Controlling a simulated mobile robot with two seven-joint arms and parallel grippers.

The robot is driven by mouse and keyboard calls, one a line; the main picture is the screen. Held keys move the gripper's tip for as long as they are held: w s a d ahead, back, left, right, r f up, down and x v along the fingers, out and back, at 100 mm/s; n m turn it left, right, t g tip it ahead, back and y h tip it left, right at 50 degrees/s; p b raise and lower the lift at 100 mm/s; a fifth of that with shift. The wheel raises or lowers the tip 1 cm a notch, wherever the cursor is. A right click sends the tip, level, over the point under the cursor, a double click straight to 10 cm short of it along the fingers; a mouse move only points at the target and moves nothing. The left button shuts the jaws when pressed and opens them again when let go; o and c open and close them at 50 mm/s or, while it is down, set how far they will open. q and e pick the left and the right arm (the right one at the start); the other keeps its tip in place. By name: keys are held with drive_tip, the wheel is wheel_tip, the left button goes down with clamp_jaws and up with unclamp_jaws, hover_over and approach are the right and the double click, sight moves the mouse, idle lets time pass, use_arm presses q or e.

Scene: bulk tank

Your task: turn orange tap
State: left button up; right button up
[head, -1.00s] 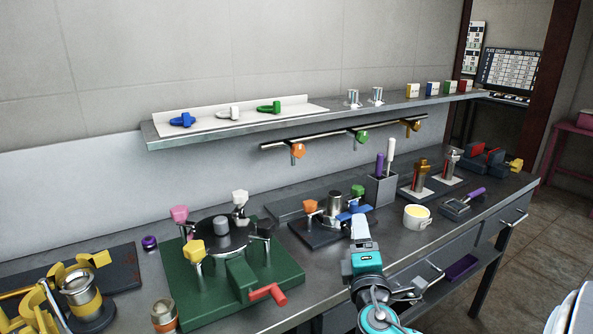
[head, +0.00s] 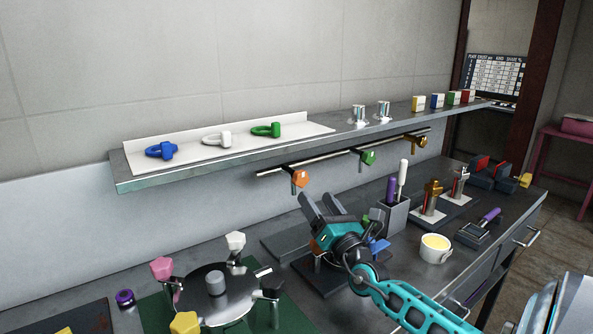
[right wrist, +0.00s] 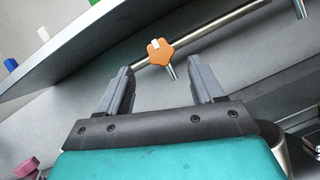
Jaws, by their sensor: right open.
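The orange tap (head: 299,178) hangs from the metal rail under the wall shelf, at the rail's left end. My right gripper (head: 320,197) is open and empty, below and just right of the orange tap in the head view. In the right wrist view the orange tap (right wrist: 160,51) shows its lobed knob and a short metal spout, between and beyond the two open fingers (right wrist: 160,84). No contact with the tap shows. My left gripper is not in view.
The shelf (head: 235,160) juts out above the rail (head: 335,158). A green tap (head: 367,157) and a brown-gold tap (head: 420,143) hang farther right. A grey holder (head: 393,216) with purple and white handles stands right of my gripper. A round fixture (head: 190,297) stands at lower left.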

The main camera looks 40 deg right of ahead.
sight(303, 179)
drive_tip(key=x, duration=0.9)
drive_tip(key=shift+p, duration=0.3)
drive_tip(key=shift+w+d+r, duration=0.1)
drive_tip(key=shift+w+r, duration=0.1)
drive_tip(key=shift+w, duration=0.5)
drive_tip(key=shift+c, duration=0.5)
